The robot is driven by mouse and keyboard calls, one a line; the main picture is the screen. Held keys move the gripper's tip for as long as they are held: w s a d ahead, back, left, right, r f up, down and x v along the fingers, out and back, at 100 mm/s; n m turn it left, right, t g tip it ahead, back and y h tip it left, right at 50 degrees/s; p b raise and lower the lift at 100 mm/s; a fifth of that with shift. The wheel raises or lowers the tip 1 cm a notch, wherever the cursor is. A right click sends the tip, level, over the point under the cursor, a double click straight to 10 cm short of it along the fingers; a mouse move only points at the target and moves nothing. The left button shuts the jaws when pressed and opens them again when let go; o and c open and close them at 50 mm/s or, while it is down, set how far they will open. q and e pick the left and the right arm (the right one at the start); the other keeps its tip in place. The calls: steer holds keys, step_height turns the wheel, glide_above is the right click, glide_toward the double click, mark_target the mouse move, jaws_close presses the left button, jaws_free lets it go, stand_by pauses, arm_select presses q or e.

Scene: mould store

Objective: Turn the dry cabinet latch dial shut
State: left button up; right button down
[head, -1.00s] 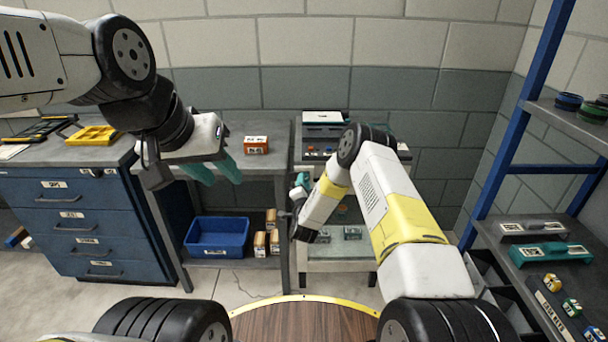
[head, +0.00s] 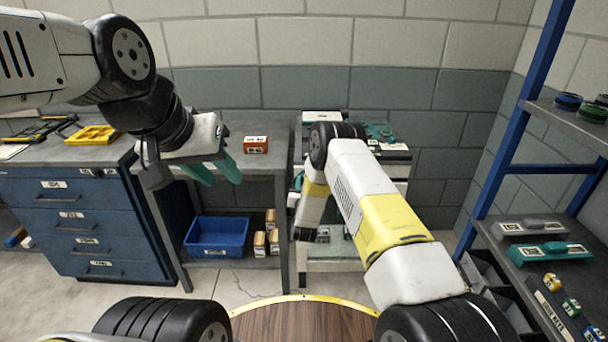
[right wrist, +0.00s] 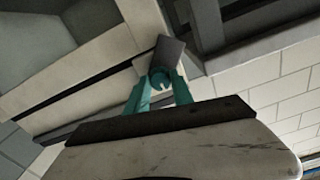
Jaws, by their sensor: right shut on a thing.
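The dry cabinet (head: 398,171) is a pale, shelved unit behind my right arm, which hides much of its front. In the right wrist view, its pale frame edge (right wrist: 85,70) runs across the upper left. In the head view my arm mostly hides this gripper. My left gripper (head: 214,174) is open and empty, held before the workbench.
A grey workbench (head: 262,170) stands left of the cabinet, with an orange box (head: 256,145) on top and a blue bin (head: 217,236) below. Blue drawers (head: 80,225) stand at the left. A blue-posted rack (head: 497,170) stands at the right. Floor between is clear.

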steer(key=n, duration=0.7)
steer(key=shift+n, duration=0.4)
stand_by(0.4)
steer(key=c, duration=1.1)
jaws_free()
steer(key=s, duration=0.7)
steer(key=shift+s, duration=0.4)
